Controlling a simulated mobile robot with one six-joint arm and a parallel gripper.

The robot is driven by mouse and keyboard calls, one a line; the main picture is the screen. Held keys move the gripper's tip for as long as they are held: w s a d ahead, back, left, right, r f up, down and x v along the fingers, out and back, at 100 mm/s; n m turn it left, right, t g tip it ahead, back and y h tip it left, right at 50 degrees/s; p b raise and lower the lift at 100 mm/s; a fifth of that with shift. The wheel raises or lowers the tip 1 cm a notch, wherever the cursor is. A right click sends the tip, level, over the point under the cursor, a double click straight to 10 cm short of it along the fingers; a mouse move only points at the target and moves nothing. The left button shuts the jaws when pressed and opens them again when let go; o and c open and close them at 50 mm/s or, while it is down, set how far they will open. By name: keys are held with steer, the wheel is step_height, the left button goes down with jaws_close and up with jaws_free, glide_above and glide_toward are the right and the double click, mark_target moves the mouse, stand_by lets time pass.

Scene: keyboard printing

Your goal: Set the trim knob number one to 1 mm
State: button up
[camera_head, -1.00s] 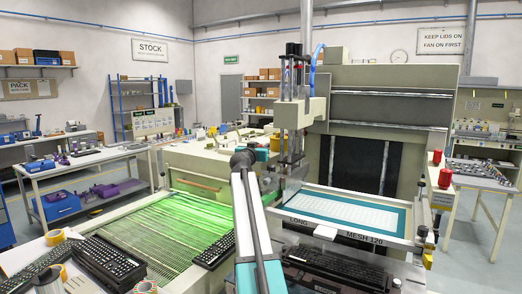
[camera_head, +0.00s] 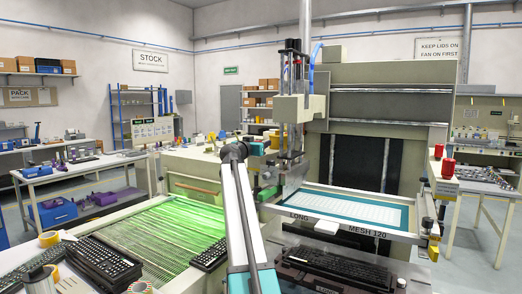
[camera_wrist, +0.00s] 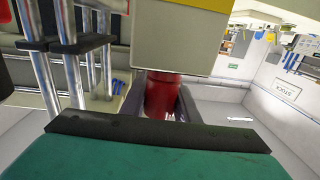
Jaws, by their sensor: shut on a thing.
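A red cylindrical knob (camera_wrist: 160,93) shows in the wrist view, below a pale housing with a yellow edge. My gripper (camera_wrist: 161,108) has its dark fingers on both sides of the knob and is shut on it. Its teal body with a black front strip fills the lower part of that view. No number or scale on the knob is legible, so its setting cannot be read. In the head view my arm reaches toward the print head of the press (camera_head: 300,108), and the gripper and the held knob cannot be made out there.
Metal rods (camera_wrist: 75,75) stand close left of the gripper. The screen frame (camera_head: 345,210) marked "LONG" and "MESH 120" lies right of my arm. A green-lit conveyor bed (camera_head: 150,240) and black keyboards (camera_head: 103,262) lie to the left. Red containers (camera_head: 448,168) stand at right.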

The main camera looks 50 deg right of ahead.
steer(key=shift+f+m+g+b, duration=0.1)
steer(key=shift+m+g+b, duration=0.4)
steer(key=shift+b, duration=0.7)
steer(key=shift+s+g+b, duration=0.2)
steer(key=shift+g+b, duration=0.2)
steer(key=o, duration=1)
steer(key=shift+o, duration=0.2)
steer(key=shift+a, duration=0.1)
steer(key=shift+s+a, duration=0.2)
steer(key=shift+a, duration=0.4)
steer(key=b+v, duration=0.3)
steer(key=v, duration=0.9)
steer(key=shift+a+f, duration=0.1)
steer(key=shift+a, duration=0.05)
